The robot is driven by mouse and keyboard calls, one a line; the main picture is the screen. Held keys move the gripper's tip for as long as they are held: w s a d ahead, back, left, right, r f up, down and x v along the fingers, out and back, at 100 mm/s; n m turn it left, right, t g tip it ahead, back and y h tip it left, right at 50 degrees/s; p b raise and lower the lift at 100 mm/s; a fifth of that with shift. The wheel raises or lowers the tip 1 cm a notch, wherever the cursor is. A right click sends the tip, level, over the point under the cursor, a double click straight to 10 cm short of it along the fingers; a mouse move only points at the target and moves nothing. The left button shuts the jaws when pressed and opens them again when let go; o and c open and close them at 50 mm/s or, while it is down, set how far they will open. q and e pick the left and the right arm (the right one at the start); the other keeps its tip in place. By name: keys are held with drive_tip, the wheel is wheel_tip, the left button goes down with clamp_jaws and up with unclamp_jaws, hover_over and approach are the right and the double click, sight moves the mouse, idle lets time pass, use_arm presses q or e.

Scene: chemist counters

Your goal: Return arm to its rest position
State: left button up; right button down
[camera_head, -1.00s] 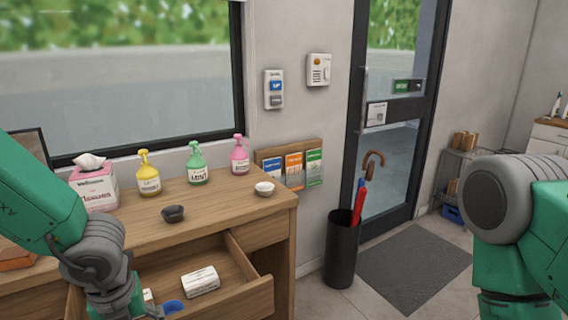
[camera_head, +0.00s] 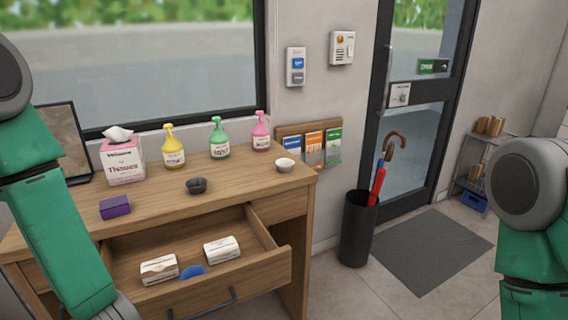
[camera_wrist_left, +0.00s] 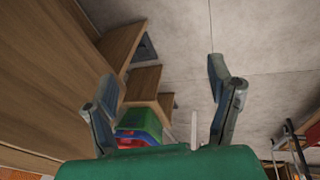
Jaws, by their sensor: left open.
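My left arm (camera_head: 58,235) comes down at the left of the head view, in front of the wooden counter. Its gripper is below the frame there. In the left wrist view my left gripper (camera_wrist_left: 160,95) has its two fingers wide apart with nothing between them, and it points at the grey floor (camera_wrist_left: 180,35) beside the wooden furniture (camera_wrist_left: 45,80). My right arm (camera_head: 535,225) shows at the right edge of the head view; its gripper is out of view.
The counter's drawer (camera_head: 270,262) stands open with two boxes (camera_head: 159,269) (camera_head: 222,249) and a blue item (camera_head: 193,272) inside. An umbrella bin (camera_head: 357,230) stands right.

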use_arm(q)
drive_tip(key=s+d+f+m+h+b, duration=0.1)
drive_tip(key=s+f+m, duration=0.3)
drive_tip(key=m, duration=0.8)
drive_tip(key=s+d+f+m+h, duration=0.2)
drive_tip(key=s+f+m, duration=0.3)
drive_tip(key=s+m, duration=0.4)
drive_tip(key=d+m, duration=0.1)
drive_tip(key=m, duration=0.1)
drive_tip(key=shift+s+d+f+m+g+b, duration=0.15)
drive_tip(key=shift+d+f+m+g+b, duration=0.15)
drive_tip(key=shift+m+b, duration=0.1)
